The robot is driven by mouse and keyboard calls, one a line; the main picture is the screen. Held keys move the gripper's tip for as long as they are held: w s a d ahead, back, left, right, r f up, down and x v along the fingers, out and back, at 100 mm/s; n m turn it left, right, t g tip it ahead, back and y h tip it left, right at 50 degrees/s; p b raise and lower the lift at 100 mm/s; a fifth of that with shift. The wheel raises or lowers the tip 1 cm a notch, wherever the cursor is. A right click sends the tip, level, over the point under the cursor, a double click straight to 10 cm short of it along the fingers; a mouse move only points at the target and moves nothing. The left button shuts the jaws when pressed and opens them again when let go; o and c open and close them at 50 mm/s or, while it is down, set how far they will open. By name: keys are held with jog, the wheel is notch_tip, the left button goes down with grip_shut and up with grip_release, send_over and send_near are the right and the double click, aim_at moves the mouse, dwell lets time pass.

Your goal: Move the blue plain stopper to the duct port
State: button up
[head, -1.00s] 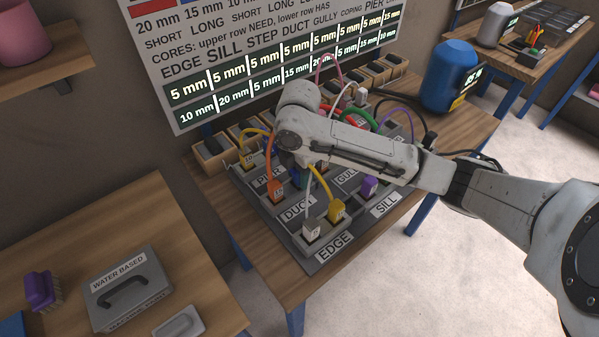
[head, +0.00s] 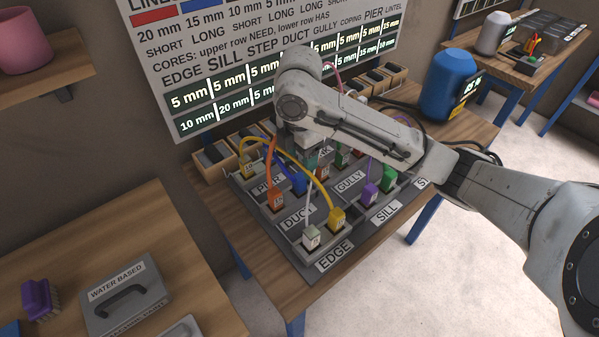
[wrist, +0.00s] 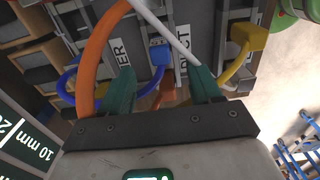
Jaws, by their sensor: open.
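The blue stopper (head: 298,183) sits on the grey board between the PIER and DUCT labels. It shows in the wrist view (wrist: 159,53) with a blue cable looping left. My gripper (wrist: 163,74) is open, its two teal fingers either side of the blue stopper's line in that view; no contact is visible. In the head view my wrist hides most of the fingers. The DUCT label (head: 297,217) marks the duct place, and it shows partly in the wrist view (wrist: 181,55). I cannot make out the duct port opening itself.
An orange plug (head: 276,200), a yellow plug (head: 337,217), a grey plug (head: 311,239) and a purple plug (head: 370,194) stand nearby on the board. Orange (wrist: 95,55) and white (wrist: 163,34) cables cross near the fingers. A sign panel (head: 160,70) stands behind.

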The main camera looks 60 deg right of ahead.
jog(key=shift+r, duration=1.35)
